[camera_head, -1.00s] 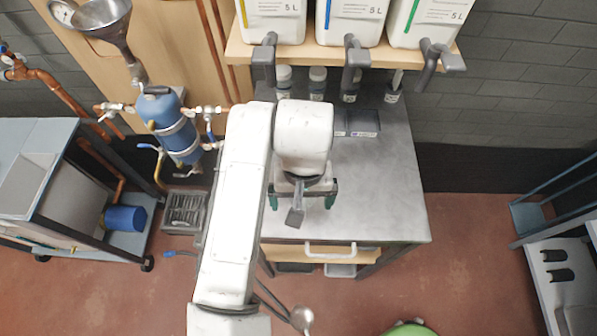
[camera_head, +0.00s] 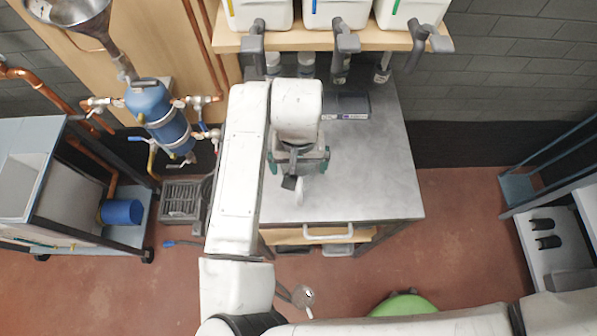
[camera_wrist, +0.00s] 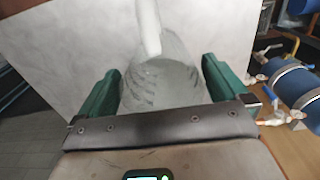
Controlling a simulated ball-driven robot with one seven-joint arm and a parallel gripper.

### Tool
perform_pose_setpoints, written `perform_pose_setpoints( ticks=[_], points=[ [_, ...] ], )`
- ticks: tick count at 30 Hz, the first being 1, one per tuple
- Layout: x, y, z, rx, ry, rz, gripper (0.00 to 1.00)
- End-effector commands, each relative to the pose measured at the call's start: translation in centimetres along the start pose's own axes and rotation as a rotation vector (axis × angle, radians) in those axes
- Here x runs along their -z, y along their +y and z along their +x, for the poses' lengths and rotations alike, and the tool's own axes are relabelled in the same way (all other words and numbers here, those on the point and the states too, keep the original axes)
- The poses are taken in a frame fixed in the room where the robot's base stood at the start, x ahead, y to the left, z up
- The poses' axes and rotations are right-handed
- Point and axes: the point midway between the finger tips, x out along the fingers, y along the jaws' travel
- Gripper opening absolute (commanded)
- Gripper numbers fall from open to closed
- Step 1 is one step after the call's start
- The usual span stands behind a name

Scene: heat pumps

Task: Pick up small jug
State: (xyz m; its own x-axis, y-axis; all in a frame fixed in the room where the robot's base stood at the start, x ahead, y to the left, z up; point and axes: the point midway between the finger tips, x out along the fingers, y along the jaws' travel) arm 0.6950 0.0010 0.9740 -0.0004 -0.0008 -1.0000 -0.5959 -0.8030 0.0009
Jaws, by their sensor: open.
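The small jug (camera_wrist: 165,88) is clear, with a white handle (camera_wrist: 148,28), and shows in the wrist view between the green fingers of my gripper (camera_wrist: 160,68). I cannot tell whether either finger touches it. In the head view my gripper (camera_head: 299,164) is over the front left part of the grey worktop (camera_head: 370,185), and a small white part of the jug (camera_head: 299,191) shows just below it. The rest of the jug is hidden there by my arm. My gripper is open, with the jug between its fingers.
A shelf (camera_head: 385,42) with several 5 L canisters hangs over the back of the worktop, their taps jutting forward. A dark tray (camera_head: 346,105) lies behind my gripper. A blue tank (camera_head: 162,118) with pipes stands left. The worktop's right side is clear.

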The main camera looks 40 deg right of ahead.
Motion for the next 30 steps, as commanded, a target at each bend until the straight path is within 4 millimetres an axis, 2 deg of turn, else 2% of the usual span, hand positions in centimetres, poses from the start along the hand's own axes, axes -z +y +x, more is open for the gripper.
perform_pose_setpoints(
  ticks=[6,14,26,30],
  points=[
    [-0.1,0.1,2.4,0.0,-0.001,-0.001,1.0],
    [-0.1,0.0,2.8,0.001,0.0,0.0,1.0],
    [-0.1,0.0,2.7,0.001,0.0,0.0,0.63],
    [-0.1,0.0,2.7,0.001,0.0,0.0,0.6]
  ],
)
